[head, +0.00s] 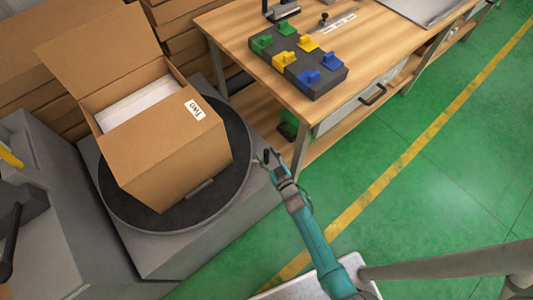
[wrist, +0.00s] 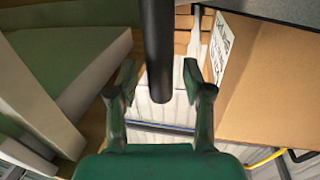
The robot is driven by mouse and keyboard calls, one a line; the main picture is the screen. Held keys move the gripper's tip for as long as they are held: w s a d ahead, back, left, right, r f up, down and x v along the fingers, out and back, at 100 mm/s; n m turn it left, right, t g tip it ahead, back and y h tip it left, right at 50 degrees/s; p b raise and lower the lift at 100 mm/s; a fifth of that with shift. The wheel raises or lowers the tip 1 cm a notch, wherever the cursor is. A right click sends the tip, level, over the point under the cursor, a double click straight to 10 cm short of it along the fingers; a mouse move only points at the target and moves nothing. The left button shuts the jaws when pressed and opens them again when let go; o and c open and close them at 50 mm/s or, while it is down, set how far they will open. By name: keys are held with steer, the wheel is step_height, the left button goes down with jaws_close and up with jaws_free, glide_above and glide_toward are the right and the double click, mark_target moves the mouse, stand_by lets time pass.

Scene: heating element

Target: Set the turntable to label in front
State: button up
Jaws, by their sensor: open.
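The turntable (head: 243,150) is a dark round disc on a grey base at the left of the head view. An open cardboard box (head: 170,150) stands on it, with a white label reading TWO (head: 194,109) near the upper right corner of its visible side. The label also shows in the wrist view (wrist: 222,48), on the box at the right. My gripper (head: 268,158) is at the disc's right edge. In the wrist view its fingers (wrist: 160,82) are open on either side of a black upright bar (wrist: 158,40). Contact with the bar cannot be told.
A wooden workbench (head: 225,25) with a block of coloured clips (head: 298,60) stands close at the upper right. Stacked cardboard (head: 45,65) lies behind the turntable. Grey equipment (head: 60,200) is at the left. Green floor (head: 440,150) is clear at the right.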

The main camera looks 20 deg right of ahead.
steer(key=shift+w, duration=0.3)
jaws_close()
steer(key=shift+s+a, duration=0.1)
